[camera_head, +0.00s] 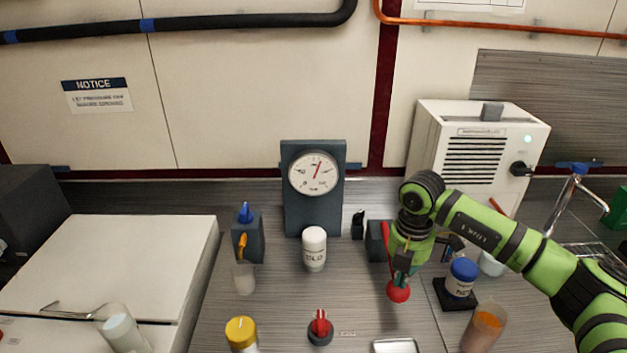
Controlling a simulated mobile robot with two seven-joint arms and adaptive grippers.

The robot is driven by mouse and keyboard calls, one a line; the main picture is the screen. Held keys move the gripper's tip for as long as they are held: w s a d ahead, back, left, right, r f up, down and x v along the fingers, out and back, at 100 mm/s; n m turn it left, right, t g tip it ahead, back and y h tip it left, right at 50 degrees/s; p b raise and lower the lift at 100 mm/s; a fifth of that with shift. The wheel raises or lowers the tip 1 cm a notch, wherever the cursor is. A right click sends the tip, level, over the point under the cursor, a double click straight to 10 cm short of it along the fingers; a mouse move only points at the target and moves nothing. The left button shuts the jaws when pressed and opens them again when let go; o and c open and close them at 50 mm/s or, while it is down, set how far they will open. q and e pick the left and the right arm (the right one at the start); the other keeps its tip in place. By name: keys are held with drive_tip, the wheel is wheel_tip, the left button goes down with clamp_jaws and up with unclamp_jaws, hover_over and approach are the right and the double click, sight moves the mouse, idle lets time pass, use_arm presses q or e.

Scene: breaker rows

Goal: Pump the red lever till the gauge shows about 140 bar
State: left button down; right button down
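The gauge (314,173) is a round white dial on a dark upright panel. Its red needle points nearly straight up, leaning slightly right; the numbers are too small to read. The red lever (385,240) comes from a dark block to the right of the gauge panel, and its red ball end (398,292) hangs low toward the front. My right gripper (402,275) points down right at the ball, its fingertips meeting or just above the ball's top. The gripper hides part of the lever, and whether its fingers are closed is unclear. My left gripper is not in view.
A white bottle (314,248) stands before the gauge. A red knob (320,327), a yellow-capped jar (241,333) and a metal tray (395,346) are at the front. A blue-capped jar (461,279) and an orange-filled cup (484,328) stand right of the gripper.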

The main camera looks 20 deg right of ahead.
wheel_tip(320, 180, up, 9)
drive_tip(key=p, duration=0.6)
drive_tip(key=shift+f, duration=0.15)
drive_tip(key=shift+w+f, duration=0.1)
idle(0.8)
drive_tip(key=shift+f+b, duration=0.8)
drive_tip(key=shift+f, duration=0.4)
drive_tip(key=shift+f+b, duration=0.45)
drive_tip(key=shift+f, duration=0.15)
drive_tip(key=shift+f+b, duration=1.35)
drive_tip(key=shift+f, duration=0.5)
drive_tip(key=shift+r, duration=0.1)
